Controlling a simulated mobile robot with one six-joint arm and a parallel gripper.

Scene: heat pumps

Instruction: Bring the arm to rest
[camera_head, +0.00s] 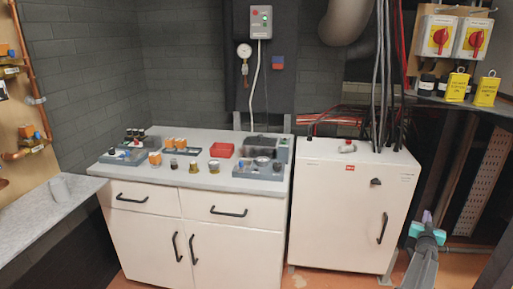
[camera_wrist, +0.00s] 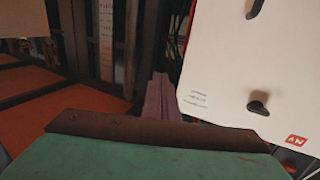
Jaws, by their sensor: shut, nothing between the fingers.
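My gripper (camera_head: 427,217) shows at the lower right of the head view, with purple fingers on a teal body, on the end of my grey arm. The cabinet (camera_wrist: 245,60) also shows in the wrist view at the right, with a dark latch and a red label.
Two red rotary switches (camera_head: 439,36) hang above yellow lockout tags (camera_head: 457,87) at the upper right. A grey shelf (camera_head: 40,215) juts in at the left. Orange floor (camera_wrist: 50,120) is visible.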

